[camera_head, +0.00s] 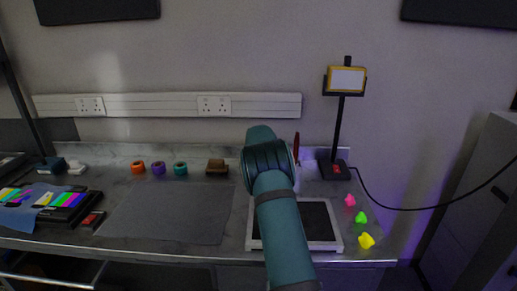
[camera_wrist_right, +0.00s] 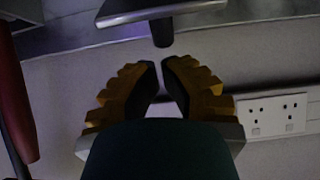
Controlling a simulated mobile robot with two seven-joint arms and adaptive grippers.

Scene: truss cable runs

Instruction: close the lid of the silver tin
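The silver tin cannot be clearly made out in the head view; my arm (camera_head: 277,215) covers the middle of the bench. In the right wrist view a grey metallic plate (camera_wrist_right: 160,10) with a dark stub (camera_wrist_right: 162,33) lies just beyond the fingertips. It may be part of the tin, but I cannot tell, nor how the lid stands. My right gripper (camera_wrist_right: 161,66) has its yellow-and-black fingertips a narrow gap apart, with nothing seen between them. Its fingers are hidden behind my arm in the head view. My left gripper is not in view.
A red upright object (camera_head: 296,147) stands beside my wrist. A white-framed dark tray (camera_head: 336,240) lies under my arm. A lamp stand (camera_head: 341,125) and several bright small pieces (camera_head: 361,217) are to the right. A grey mat (camera_head: 170,212) on the left is bare.

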